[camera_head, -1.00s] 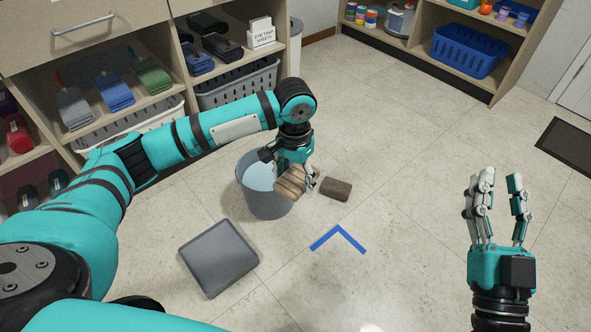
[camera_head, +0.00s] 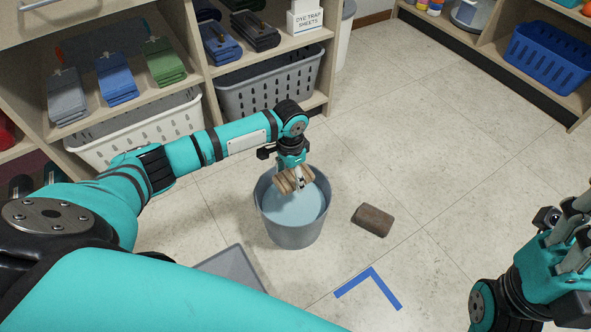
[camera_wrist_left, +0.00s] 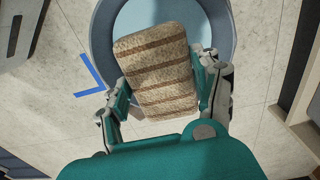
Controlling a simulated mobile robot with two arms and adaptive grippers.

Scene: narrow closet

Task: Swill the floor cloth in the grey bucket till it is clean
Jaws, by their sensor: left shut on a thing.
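The grey bucket (camera_head: 298,237) stands upright on the floor with pale bluish water (camera_head: 297,210) in it. My left gripper (camera_head: 299,184) is shut on the floor cloth (camera_head: 289,182), a folded tan pad with brown stripes. The cloth is over the bucket's opening near its far side; it looks above the water. In the left wrist view the cloth (camera_wrist_left: 157,70) sits between the fingers with the bucket rim (camera_wrist_left: 103,35) behind it. My right gripper (camera_head: 575,222) is at the right edge, partly cut off, its fingers apart and empty.
A brown block (camera_head: 373,220) lies on the floor right of the bucket, near a blue corner mark (camera_head: 372,283). A grey flat slab (camera_head: 232,268) lies in front, partly behind my arm. Shelves with baskets (camera_head: 268,88) stand behind. The floor to the right is clear.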

